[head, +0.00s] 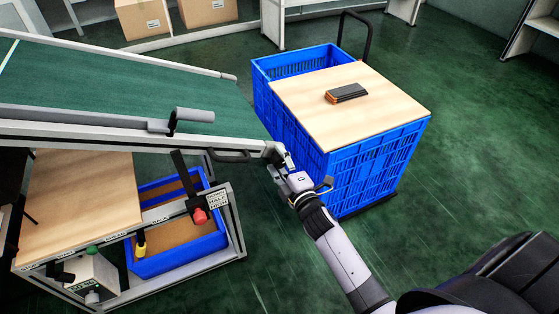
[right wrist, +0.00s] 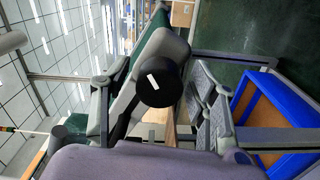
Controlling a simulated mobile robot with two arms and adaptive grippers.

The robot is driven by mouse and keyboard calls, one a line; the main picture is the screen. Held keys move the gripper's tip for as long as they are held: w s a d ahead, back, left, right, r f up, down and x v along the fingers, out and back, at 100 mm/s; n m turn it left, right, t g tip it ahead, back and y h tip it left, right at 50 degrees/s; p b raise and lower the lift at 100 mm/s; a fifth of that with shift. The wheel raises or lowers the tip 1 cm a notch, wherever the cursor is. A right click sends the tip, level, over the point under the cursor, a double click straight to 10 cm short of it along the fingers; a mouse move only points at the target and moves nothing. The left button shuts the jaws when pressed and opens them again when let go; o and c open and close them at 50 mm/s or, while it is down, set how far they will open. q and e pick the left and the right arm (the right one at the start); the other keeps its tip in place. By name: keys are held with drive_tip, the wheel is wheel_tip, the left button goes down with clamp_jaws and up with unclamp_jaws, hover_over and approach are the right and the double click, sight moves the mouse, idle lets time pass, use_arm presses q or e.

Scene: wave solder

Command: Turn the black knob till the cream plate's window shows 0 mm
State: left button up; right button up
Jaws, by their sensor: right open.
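The black knob (right wrist: 160,84) with a white mark on its face shows in the right wrist view, at the end of a rounded grey housing. My right gripper (right wrist: 152,82) is open, one finger on each side of the knob in that picture; I cannot tell whether either touches it. In the head view my right gripper (head: 284,166) is at the end of the conveyor's side rail, and I cannot make out the knob there. A small pale patch (right wrist: 150,131) below the knob may be the cream plate; no window or reading is legible. My left gripper is not in view.
A blue crate cart (head: 370,165) with a wooden top stands just right of my gripper. A wooden bench (head: 85,195) and blue bin (head: 180,262) are below the conveyor.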

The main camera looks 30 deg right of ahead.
drive_tip(key=s, duration=1.2)
drive_tip(key=shift+d, duration=0.1)
